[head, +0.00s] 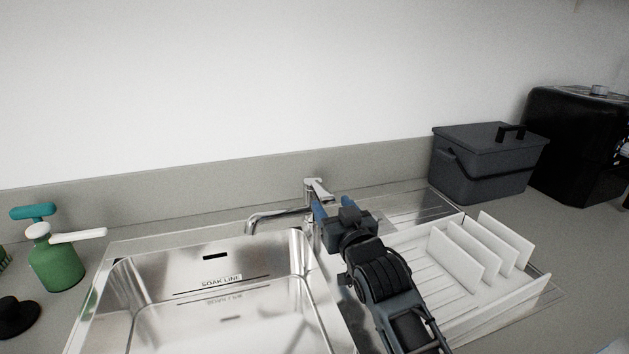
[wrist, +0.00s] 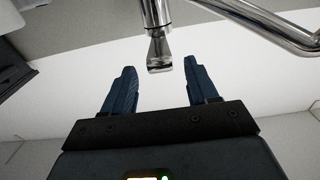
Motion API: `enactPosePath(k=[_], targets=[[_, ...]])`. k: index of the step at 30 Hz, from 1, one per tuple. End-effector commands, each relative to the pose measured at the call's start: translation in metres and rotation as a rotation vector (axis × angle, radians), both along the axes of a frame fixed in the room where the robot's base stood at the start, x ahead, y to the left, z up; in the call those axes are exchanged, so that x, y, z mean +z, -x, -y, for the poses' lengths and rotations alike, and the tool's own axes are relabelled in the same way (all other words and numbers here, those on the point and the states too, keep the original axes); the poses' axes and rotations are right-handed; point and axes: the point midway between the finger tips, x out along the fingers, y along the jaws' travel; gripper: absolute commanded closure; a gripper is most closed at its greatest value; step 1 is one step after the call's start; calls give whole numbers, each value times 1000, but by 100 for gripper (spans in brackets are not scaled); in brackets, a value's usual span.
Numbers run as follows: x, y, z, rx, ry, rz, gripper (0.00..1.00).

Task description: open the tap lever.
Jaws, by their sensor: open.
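The chrome tap (head: 280,216) stands behind the sink, with its spout reaching left over the basin. Its lever (head: 318,187) is on top of the tap body. In the wrist view the lever (wrist: 159,56) shows as a flat chrome tab between and just beyond the fingertips. The tap body and spout (wrist: 270,22) show at the top. My gripper (head: 332,206) is at the tap, with its blue fingers close to the lever. In the wrist view my gripper (wrist: 160,78) is open and empty, with a gap on both sides of the lever.
The steel sink (head: 215,310) is left of my arm. A white dish rack (head: 440,250) stands at the right. A dark lidded box (head: 485,165) and a black appliance (head: 575,140) are at the back right. A green spray bottle (head: 57,262) stands at the left.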

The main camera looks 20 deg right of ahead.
Motion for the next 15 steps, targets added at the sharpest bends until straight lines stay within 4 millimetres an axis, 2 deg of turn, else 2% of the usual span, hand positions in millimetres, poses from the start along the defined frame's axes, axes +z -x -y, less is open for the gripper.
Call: enactPosePath(k=[5, 15], targets=[[1, -11, 0, 1, 1, 0, 42], [1, -61, 0, 0, 1, 0, 42]])
